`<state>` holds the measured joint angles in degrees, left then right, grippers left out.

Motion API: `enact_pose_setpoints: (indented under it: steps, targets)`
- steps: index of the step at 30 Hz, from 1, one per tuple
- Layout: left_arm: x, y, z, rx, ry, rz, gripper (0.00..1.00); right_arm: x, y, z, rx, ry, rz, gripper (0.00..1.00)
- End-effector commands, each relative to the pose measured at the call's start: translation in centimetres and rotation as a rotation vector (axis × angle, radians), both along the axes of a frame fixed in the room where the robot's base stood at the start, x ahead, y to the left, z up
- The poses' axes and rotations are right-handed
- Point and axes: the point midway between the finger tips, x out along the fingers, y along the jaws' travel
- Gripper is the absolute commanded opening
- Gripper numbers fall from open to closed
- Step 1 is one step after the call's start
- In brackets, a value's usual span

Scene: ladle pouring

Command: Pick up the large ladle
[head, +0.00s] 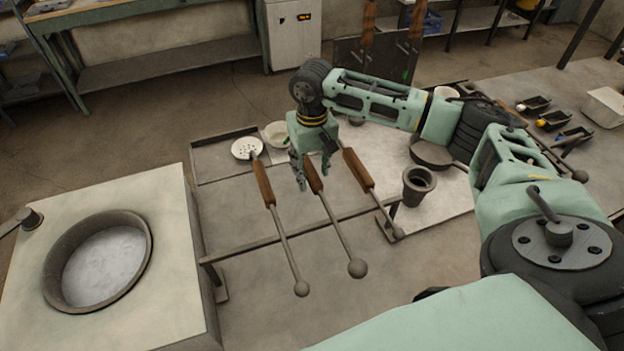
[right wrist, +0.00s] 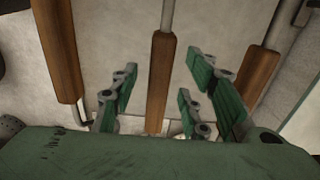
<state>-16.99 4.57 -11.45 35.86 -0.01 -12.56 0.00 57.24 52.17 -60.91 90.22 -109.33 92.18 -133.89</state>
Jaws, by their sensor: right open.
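Three long tools with brown wooden handles and round metal ends lie side by side across a bar: a left one (head: 283,237), a middle one (head: 334,219) and a right one (head: 372,193). The middle one's ball end looks slightly larger, but I cannot tell surely which is the large ladle. My right gripper (head: 312,168) is open and points down over the middle handle. In the right wrist view, the middle handle (right wrist: 160,85) runs between the spread green-padded fingers (right wrist: 158,95), with nothing clamped. The right handle (right wrist: 257,75) passes close beside the right-hand fingers. My left gripper is not in view.
A furnace block with a round opening (head: 50,262) stands at the left. A dark cup (head: 417,186) and a pan (head: 431,154) sit right of the tools. A white perforated dish (head: 247,148) lies behind. Open floor lies in front of the rack bar (head: 240,250).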

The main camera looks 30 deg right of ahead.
Motion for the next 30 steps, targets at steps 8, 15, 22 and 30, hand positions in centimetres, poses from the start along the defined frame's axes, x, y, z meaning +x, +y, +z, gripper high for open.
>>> enact_pose_setpoints:
  steps: [8, 15, 22, 30]
  targets:
    - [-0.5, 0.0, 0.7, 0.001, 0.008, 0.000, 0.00, 0.1, 0.0, -1.9, 0.000, -0.002, -0.001, 0.42]
    - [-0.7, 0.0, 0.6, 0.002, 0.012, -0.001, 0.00, 0.1, 0.0, -1.9, 0.000, -0.002, -0.001, 0.33]
    - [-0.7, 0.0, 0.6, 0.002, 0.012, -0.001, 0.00, 0.1, 0.0, -1.9, 0.000, -0.002, -0.001, 0.13]
    - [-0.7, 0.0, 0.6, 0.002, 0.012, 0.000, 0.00, 0.1, -0.1, -1.8, 0.000, -0.002, -0.001, 0.00]
